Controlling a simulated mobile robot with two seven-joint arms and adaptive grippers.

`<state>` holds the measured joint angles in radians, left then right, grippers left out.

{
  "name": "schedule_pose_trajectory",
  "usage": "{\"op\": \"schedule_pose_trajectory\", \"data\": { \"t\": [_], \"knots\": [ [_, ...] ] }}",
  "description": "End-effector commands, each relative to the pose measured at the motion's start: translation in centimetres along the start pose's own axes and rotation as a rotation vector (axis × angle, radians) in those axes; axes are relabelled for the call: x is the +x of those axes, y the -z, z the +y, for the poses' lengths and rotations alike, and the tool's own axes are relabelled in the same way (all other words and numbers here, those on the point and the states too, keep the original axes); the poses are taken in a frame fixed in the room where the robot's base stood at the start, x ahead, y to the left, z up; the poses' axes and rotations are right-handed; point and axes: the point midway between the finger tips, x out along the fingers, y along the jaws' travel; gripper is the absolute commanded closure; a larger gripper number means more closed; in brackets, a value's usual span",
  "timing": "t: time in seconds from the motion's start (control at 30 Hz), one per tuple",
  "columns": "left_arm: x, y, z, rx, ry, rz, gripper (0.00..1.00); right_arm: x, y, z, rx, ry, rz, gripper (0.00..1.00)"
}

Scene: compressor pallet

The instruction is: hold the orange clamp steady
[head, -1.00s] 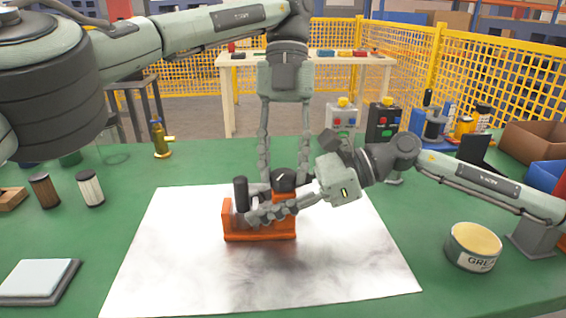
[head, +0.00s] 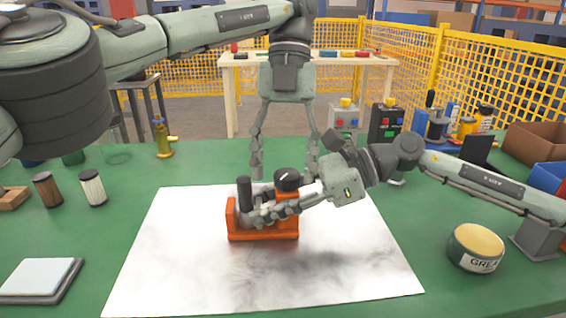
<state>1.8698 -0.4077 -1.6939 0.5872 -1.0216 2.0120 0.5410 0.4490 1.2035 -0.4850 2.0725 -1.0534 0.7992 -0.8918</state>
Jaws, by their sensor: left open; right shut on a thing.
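The orange clamp (head: 270,233) sits on the white sheet (head: 180,270) on the green table. It has a black upright cylinder at its left and a black round knob (head: 288,178) with a white mark at its right. My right gripper (head: 256,214) comes in from the right and is shut on the orange clamp; its fingers hide part of the clamp's middle.
A grease tin (head: 476,247) stands right of the sheet. A brass valve (head: 162,140) and button boxes (head: 385,122) stand at the back. The sheet's front is clear.

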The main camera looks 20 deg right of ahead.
Motion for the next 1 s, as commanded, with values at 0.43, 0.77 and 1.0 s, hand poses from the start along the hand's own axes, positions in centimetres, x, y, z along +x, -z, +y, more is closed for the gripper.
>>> {"op": "schedule_pose_trajectory", "data": {
  "t": [0.43, 0.77, 1.0],
  "knots": [
    [0.11, 0.04, 0.04, -0.267, 0.121, 0.003, 0.44, 0.12, 0.15, 0.13, 0.001, -0.003, 0.002, 1.00],
    [0.08, 0.20, 0.35, -0.676, 0.287, 0.000, 0.44, 0.16, 0.16, 0.19, 0.002, -0.005, 0.001, 1.00],
    [0.15, 0.37, 0.46, -0.977, 0.411, 0.000, 0.44, 0.17, 0.16, 0.23, 0.003, -0.006, 0.001, 1.00]
  ]
}}
